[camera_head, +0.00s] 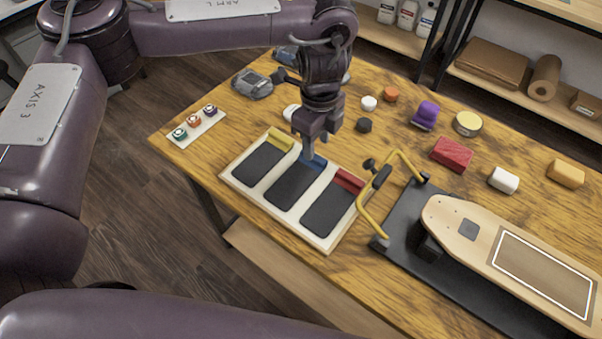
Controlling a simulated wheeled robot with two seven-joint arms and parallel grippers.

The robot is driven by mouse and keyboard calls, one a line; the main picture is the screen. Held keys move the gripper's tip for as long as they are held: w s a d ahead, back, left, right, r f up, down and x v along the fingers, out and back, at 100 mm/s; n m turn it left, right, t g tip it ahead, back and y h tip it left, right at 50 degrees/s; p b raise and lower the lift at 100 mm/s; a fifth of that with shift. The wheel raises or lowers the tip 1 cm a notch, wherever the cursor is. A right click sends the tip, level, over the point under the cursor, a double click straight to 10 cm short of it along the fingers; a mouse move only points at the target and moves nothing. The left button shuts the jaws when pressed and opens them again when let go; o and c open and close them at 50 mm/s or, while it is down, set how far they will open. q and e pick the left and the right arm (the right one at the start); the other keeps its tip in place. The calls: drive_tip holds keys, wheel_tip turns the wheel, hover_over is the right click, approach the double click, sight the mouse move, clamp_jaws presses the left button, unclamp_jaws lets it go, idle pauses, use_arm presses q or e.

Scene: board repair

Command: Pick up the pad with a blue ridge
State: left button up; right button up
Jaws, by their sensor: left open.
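The pad with a blue ridge (291,186) lies in the middle of a white tray (272,218). It is dark, with its blue ridge (318,161) at the far end. The pad with a yellow ridge (260,163) lies to its left and the pad with a red ridge (328,209) to its right. My left gripper (309,152) points down just over the blue ridge and partly covers it. Its jaws are open, but I cannot tell whether they touch the ridge. My right gripper is out of view.
A skateboard deck (459,226) rests on a black stand to the right, with a yellow-framed tool (364,217) beside the tray. A red block (452,154), a purple object (426,114) and small pucks stand behind. Three buttons on a plate (194,120) lie left.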

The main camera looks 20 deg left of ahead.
sight(296, 178)
use_arm(q)
drive_tip(key=f, duration=0.4)
drive_tip(key=shift+w+a+f+b, duration=0.2)
drive_tip(key=shift+w+a+b, duration=0.1)
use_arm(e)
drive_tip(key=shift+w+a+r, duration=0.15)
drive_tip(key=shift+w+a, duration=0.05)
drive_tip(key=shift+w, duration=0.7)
use_arm(q)
drive_tip(key=shift+c, duration=0.4)
clamp_jaws()
